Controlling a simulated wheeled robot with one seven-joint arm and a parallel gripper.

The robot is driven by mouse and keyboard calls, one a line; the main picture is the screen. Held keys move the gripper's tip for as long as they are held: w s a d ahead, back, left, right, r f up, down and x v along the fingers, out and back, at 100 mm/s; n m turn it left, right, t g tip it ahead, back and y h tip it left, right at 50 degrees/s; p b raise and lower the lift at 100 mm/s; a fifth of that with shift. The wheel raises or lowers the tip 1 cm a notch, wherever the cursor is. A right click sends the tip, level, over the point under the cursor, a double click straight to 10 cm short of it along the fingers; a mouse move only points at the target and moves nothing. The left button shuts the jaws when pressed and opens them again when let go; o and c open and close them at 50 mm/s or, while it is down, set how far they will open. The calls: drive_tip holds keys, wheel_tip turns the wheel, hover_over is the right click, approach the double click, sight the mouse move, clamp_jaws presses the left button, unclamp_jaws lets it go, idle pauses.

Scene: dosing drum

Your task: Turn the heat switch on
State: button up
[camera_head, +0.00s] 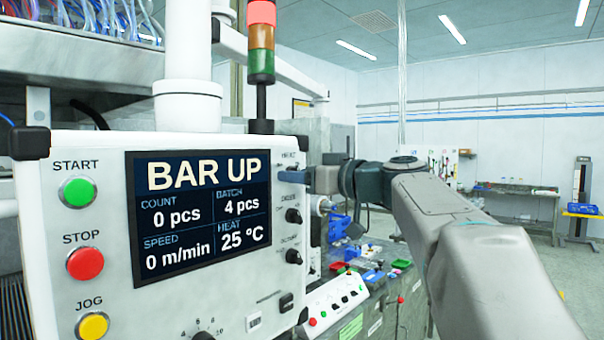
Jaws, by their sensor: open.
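A white control panel (100,240) fills the left half of the head view. Its screen (200,215) reads BAR UP, 0 pcs, batch 4 pcs, 0 m/min and heat 25 °C. A small blurred label (290,157), seemingly HEAT, is at the panel's upper right.
Two black knobs (293,215) and (294,256) are below my gripper, with a black rocker (286,302) lower. Start (77,192), stop (85,263) and jog (93,325) buttons line the left. A signal tower (261,40) stands above. A cluttered bench (375,300) is behind.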

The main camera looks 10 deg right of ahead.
drive_tip(key=c, duration=1)
drive_tip(key=shift+o, duration=0.2)
drive_tip(key=shift+f+m+b, duration=0.1)
drive_tip(key=shift+m+b, duration=0.2)
drive_tip(key=shift+b, duration=0.05)
drive_tip(key=shift+r+m+b, duration=0.2)
drive_tip(key=shift+m+b, duration=1.2)
drive_tip(key=shift+m, duration=4.2)
